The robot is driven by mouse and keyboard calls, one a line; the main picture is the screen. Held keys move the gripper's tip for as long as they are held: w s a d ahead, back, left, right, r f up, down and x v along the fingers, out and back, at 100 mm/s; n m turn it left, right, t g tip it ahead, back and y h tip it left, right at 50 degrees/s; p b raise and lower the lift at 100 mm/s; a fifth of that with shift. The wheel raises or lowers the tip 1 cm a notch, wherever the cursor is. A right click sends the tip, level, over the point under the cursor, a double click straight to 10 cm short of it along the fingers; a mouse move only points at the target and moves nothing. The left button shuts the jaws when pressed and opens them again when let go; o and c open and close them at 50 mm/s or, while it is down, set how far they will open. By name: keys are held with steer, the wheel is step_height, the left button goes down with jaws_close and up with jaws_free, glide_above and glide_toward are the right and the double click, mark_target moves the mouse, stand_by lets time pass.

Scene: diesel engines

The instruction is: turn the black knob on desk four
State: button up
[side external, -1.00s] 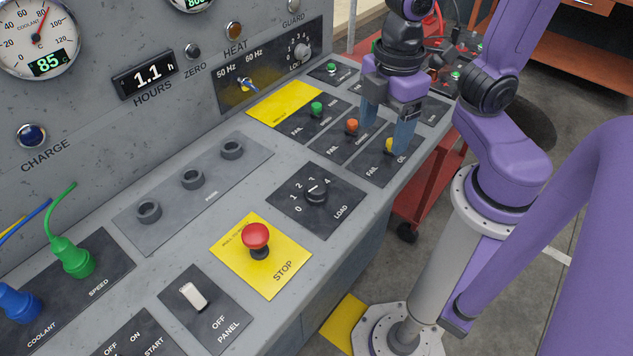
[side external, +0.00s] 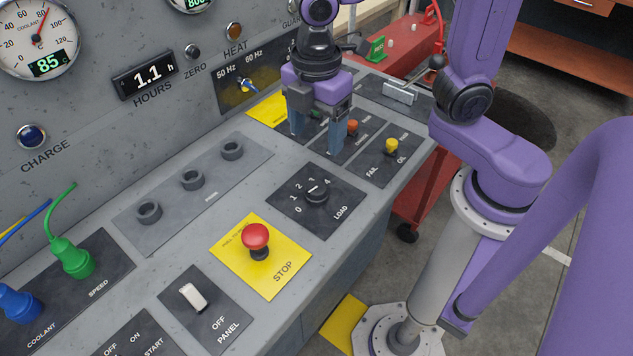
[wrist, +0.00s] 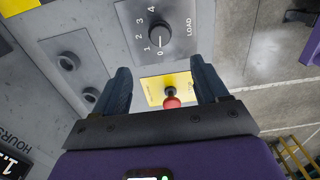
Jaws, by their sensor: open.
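The black knob (side external: 316,191) sits on the dark LOAD plate (side external: 331,220) on the sloping desk, beyond the red STOP button. Its plate is marked 0 to 4. In the wrist view the knob (wrist: 160,35) shows beyond my fingertips, between their lines, and its white mark appears to point toward 0. My gripper (side external: 316,138) is open and empty, with its fingers pointing down. In the wrist view my gripper (wrist: 158,68) shows both fingers spread.
The red STOP button (side external: 256,238) stands up from a yellow plate, nearer the side camera than the knob. An orange switch (side external: 352,127) and a yellow switch (side external: 391,146) stand close to my gripper.

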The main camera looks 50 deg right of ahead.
mark_target(316, 187)
step_height(316, 187, down, 14)
steer(key=shift+r, duration=0.15)
stand_by(0.4)
steer(key=c, duration=1.1)
steer(key=shift+o, duration=0.2)
